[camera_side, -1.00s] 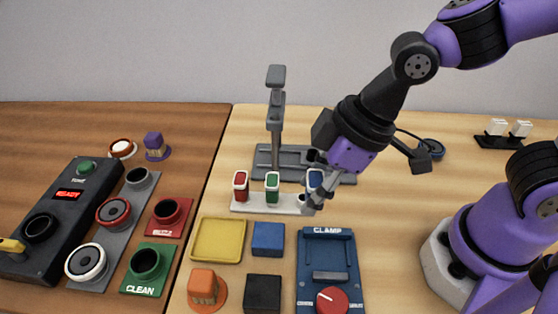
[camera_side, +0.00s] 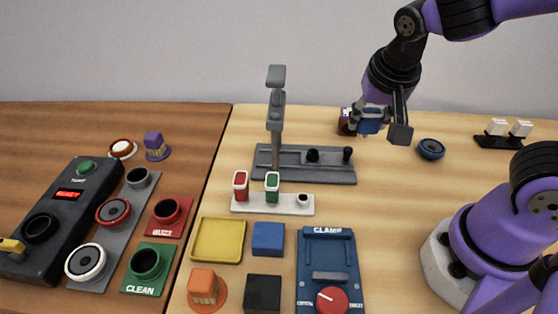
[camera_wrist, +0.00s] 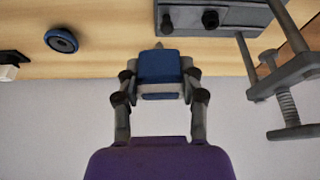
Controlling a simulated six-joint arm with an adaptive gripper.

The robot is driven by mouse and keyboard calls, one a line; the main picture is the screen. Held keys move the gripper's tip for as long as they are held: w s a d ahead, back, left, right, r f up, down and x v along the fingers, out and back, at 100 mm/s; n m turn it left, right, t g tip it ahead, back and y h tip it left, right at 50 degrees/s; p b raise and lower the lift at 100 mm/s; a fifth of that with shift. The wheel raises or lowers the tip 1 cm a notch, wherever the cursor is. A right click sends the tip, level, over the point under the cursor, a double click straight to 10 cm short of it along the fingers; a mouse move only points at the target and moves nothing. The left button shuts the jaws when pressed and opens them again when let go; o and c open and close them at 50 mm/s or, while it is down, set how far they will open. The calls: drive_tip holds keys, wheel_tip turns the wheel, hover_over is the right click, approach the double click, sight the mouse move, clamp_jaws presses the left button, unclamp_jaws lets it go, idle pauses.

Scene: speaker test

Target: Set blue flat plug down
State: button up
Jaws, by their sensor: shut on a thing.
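My gripper (camera_side: 370,114) is shut on the blue flat plug (camera_side: 370,126) and holds it up over the back of the light table. In the wrist view the plug (camera_wrist: 158,68) sits between the two fingertips of my gripper (camera_wrist: 160,76), with its pale end toward the palm and a grey tip pointing away. The white rack (camera_side: 290,207) holds a red plug (camera_side: 241,186) and a green plug (camera_side: 272,188); its right-hand socket is empty.
A grey stand with a column (camera_side: 276,130) and a flat base is left of my gripper. A blue round socket (camera_side: 431,149) lies to the right on the table. A blue clamp fixture (camera_side: 328,262) and coloured blocks are in front. Bare table lies right of the clamp.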

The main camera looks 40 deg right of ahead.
drive_tip(key=shift+m, duration=0.4)
drive_tip(key=d+f, duration=0.2)
drive_tip(key=d, duration=0.2)
drive_tip(key=d+f, duration=0.2)
drive_tip(key=d, duration=0.2)
drive_tip(key=d+f, duration=0.2)
drive_tip(key=d, duration=0.2)
drive_tip(key=shift+d+f, duration=0.1)
drive_tip(key=shift+f, duration=0.3)
drive_tip(key=shift+d+f, duration=0.1)
drive_tip(key=shift+f, duration=2)
drive_tip(key=shift+f, duration=0.15)
drive_tip(key=o, duration=0.9)
drive_tip(key=shift+o, duration=0.2)
